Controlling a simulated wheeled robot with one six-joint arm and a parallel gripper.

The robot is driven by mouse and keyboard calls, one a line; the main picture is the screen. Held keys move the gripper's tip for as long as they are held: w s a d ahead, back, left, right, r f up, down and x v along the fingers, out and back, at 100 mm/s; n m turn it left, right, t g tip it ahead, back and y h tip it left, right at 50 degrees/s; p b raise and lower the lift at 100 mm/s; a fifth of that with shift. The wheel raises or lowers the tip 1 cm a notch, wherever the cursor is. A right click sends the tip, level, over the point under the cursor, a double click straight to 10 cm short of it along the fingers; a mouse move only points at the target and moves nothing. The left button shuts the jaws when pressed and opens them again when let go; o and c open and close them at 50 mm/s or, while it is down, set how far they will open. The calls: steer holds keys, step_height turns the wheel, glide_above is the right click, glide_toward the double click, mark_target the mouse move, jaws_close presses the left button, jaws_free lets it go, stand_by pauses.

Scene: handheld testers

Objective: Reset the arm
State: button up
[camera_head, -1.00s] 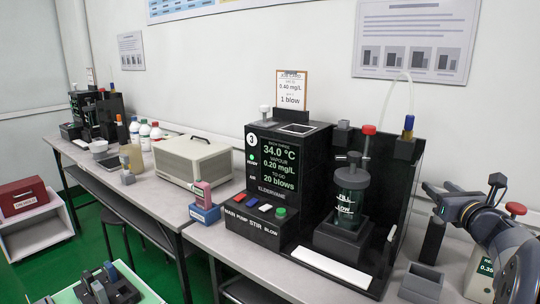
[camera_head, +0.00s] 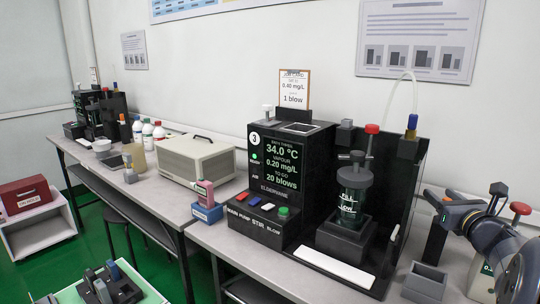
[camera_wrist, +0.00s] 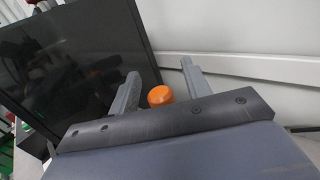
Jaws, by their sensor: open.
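My gripper (camera_head: 464,198) is at the right of the head view, raised above the right end of the bench. Its two fingers stand apart with nothing between them. In the wrist view the spread fingers (camera_wrist: 159,82) point away from me. An orange cap (camera_wrist: 160,96) shows between the fingers near their base; I cannot tell what it belongs to or how far below it is. The black tester rig (camera_head: 288,170) with its lit screen stands to the left of my gripper, and the two are apart.
A clear vessel (camera_head: 351,200) stands in the black rig, with a tube looping above. A grey open box (camera_head: 425,280) sits below my gripper. A red knob (camera_head: 520,208) shows beside my arm, which partly hides a white unit.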

step_height(320, 180, up, 10)
steer(key=p, duration=0.4)
step_height(320, 180, down, 11)
steer(key=b, duration=0.4)
steer(key=shift+b, duration=0.3)
steer(key=shift+r+p, duration=0.95)
steer(key=shift+p, duration=0.05)
step_height(320, 180, up, 3)
steer(key=p, duration=0.3)
steer(key=shift+f, duration=0.1)
steer(key=shift+f+p, duration=0.15)
steer(key=shift+p, duration=0.5)
steer(key=shift+f, duration=0.1)
